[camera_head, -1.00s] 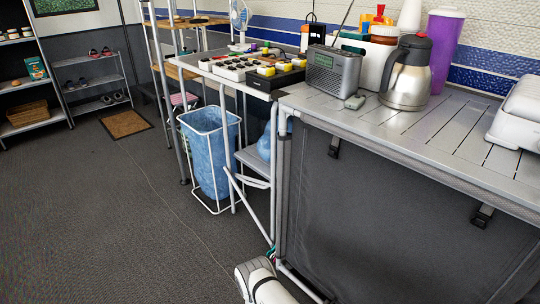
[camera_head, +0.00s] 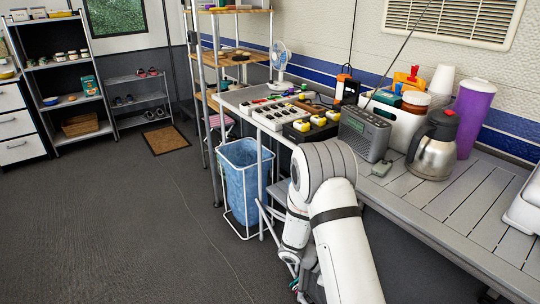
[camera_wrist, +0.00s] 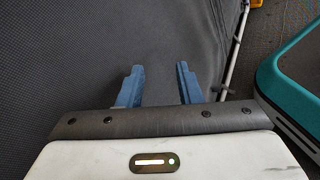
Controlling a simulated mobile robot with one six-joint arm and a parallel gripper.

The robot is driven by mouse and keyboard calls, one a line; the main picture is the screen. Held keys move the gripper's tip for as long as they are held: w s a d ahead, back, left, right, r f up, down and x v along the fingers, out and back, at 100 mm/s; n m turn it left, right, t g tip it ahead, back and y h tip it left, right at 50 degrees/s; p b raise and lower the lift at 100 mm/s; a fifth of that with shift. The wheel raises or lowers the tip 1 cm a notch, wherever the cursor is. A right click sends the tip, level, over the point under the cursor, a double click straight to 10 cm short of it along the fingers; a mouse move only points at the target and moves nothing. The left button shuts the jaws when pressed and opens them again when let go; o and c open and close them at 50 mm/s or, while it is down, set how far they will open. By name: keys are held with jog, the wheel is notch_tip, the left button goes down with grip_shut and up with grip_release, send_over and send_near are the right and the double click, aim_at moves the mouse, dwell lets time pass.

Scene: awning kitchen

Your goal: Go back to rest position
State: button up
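My gripper (camera_wrist: 160,84) shows in the wrist view with its two blue fingers apart and nothing between them. It faces dark grey fabric (camera_wrist: 100,50), and a light metal pole stands just to the right of the fingers. In the head view my white arm is raised and folded in front of the table's left end, covering part of the table edge. The gripper itself is not clearly visible in the head view.
The metal slatted table (camera_head: 455,215) holds a radio (camera_head: 364,133), a steel jug (camera_head: 432,150) and a purple tumbler (camera_head: 474,112). A blue bin (camera_head: 243,180) stands left of my arm. A teal-edged object (camera_wrist: 290,75) is close at right in the wrist view. The floor at left is clear.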

jog(key=s+a+r+m+t+y+p, duration=0.2)
jog(key=s+a+r+m+y+p, duration=0.1)
jog(key=r, duration=1.1)
jog(key=s+a+r+m+t+y+p, duration=0.2)
jog(key=s+r+y+p, duration=0.3)
jog(key=r, duration=1)
jog(key=s+a+r+m+t+y+p, duration=0.2)
jog(key=s+a+r+m+y+p, duration=0.2)
jog(key=s+r+p, duration=0.3)
notch_tip(320, 180, up, 8)
jog(key=y+p, duration=0.1)
jog(key=p, duration=0.3)
jog(key=shift+a+m, duration=0.3)
jog(key=shift+s+f, duration=0.1)
jog(key=shift+f, duration=0.05)
jog(key=shift+c, duration=0.3)
